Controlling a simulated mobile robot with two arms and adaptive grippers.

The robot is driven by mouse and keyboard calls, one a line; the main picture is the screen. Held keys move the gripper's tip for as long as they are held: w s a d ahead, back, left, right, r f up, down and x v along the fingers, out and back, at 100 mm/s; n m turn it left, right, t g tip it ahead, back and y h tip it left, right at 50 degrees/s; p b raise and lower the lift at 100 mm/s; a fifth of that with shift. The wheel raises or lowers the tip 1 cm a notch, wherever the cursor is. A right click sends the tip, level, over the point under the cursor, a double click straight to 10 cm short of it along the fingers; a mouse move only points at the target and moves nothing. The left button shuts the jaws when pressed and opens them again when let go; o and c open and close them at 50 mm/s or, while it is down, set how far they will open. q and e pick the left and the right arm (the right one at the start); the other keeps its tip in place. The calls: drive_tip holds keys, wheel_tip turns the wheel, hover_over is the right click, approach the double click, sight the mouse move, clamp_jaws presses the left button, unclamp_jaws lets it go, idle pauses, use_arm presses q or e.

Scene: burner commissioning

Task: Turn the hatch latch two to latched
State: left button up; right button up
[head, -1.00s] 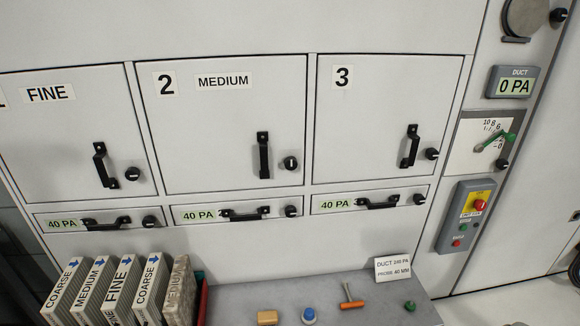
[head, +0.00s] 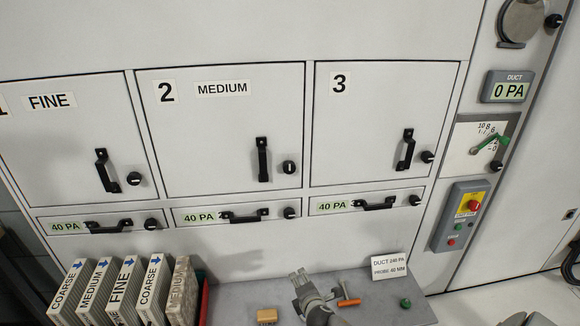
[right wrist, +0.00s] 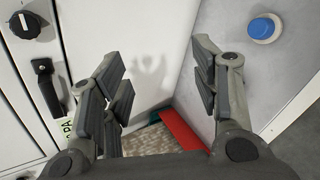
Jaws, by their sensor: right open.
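Hatch two (head: 220,125), labelled 2 and MEDIUM, is flush with its frame. Its latch (head: 289,167) is a small black round knob with a pale mark that looks roughly upright, right of the black hatch handle (head: 263,160). My right gripper (head: 298,276) is low in the head view, over the grey bench and well below the latch, touching nothing I can see. In the right wrist view its fingers (right wrist: 162,80) are spread and empty. A black knob (right wrist: 22,22) shows there at top left; I cannot tell which one. My left gripper is out of view.
Drawers with knobs and 40 PA displays (head: 199,216) run under the hatches. Filters (head: 122,285) stand at the bench's left. A tan block (head: 266,315), an orange-handled tool (head: 348,301) and a green knob (head: 405,302) lie near the gripper. A blue button (right wrist: 262,27) shows in the wrist view.

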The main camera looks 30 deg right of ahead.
drive_tip(key=w+d+r+n+t+h, duration=0.1)
drive_tip(key=w+r+n+t, duration=0.15)
drive_tip(key=r, duration=0.65)
drive_tip(key=w+d+r+n+t+h, duration=0.1)
drive_tip(key=w+r, duration=0.3)
drive_tip(key=r, duration=0.5)
drive_tip(key=n+t+h+p, duration=0.1)
drive_tip(key=n+t, duration=0.1)
approach(290, 170)
drive_tip(key=x, duration=0.9)
drive_tip(key=shift+p, duration=0.35)
drive_tip(key=shift+c, duration=0.5)
drive_tip(key=c, duration=0.9)
